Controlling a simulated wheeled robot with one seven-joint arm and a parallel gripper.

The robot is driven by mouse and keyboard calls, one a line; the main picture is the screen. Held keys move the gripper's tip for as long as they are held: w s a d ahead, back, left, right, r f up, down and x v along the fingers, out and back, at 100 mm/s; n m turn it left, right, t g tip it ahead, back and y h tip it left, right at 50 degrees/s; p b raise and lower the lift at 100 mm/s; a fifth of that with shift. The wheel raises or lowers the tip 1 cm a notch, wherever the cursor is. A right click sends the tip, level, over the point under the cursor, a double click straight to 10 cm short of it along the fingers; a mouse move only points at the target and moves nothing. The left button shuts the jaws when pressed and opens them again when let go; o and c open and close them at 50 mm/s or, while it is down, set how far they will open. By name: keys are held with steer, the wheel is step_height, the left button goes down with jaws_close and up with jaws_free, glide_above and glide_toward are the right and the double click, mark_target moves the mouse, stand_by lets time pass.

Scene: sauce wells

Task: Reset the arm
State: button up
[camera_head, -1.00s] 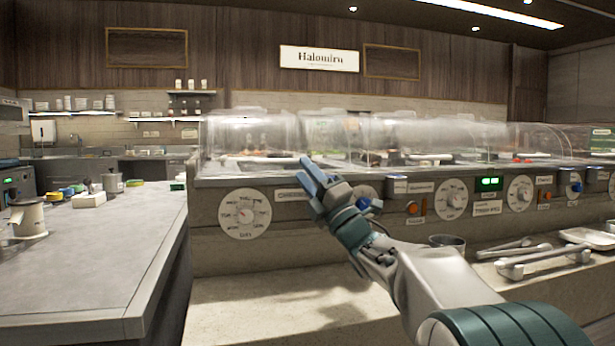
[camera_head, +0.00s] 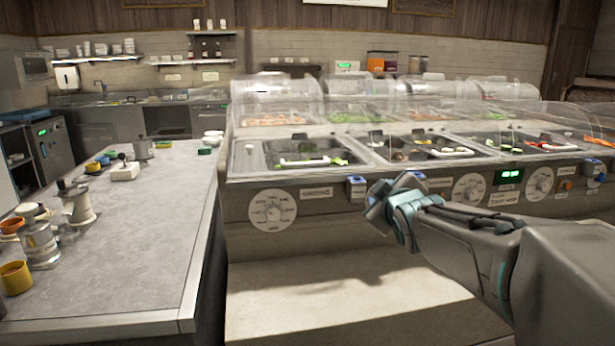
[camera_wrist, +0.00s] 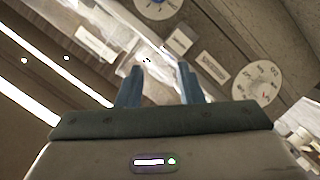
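My gripper (camera_head: 374,208) is in front of the counter's control panel, right of the middle in the head view, at the end of my bent arm. In the wrist view its two blue fingers (camera_wrist: 158,78) stand apart with nothing between them. It holds nothing that I can see. The wrist view is tilted and shows the panel's dials and labels beyond the fingers, with bright ceiling strips at the left.
The sauce-well counter (camera_head: 330,207) with clear covers and food trays runs behind and right of my gripper. A grey worktop (camera_head: 130,245) stands left, with a grinder (camera_head: 76,202) and a yellow cup (camera_head: 15,278). A pale ledge (camera_head: 330,300) lies below the panel.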

steer(key=s+f+m+g+p, duration=0.1)
steer(key=s+m+g+p, duration=0.4)
steer(key=s, duration=0.9)
steer(key=s+f+m+g+p, duration=0.1)
steer(key=s+m+g+p, duration=0.3)
steer(key=s+g+p, duration=0.3)
steer(key=s+p, duration=0.5)
steer(key=s, duration=0.2)
steer(key=shift+s+a+f+m+g+h, duration=0.2)
steer(key=shift+a+f+m+g+h, duration=0.1)
steer(key=shift+m+g, duration=0.1)
steer(key=shift+o, duration=0.4)
steer(key=shift+r, duration=0.1)
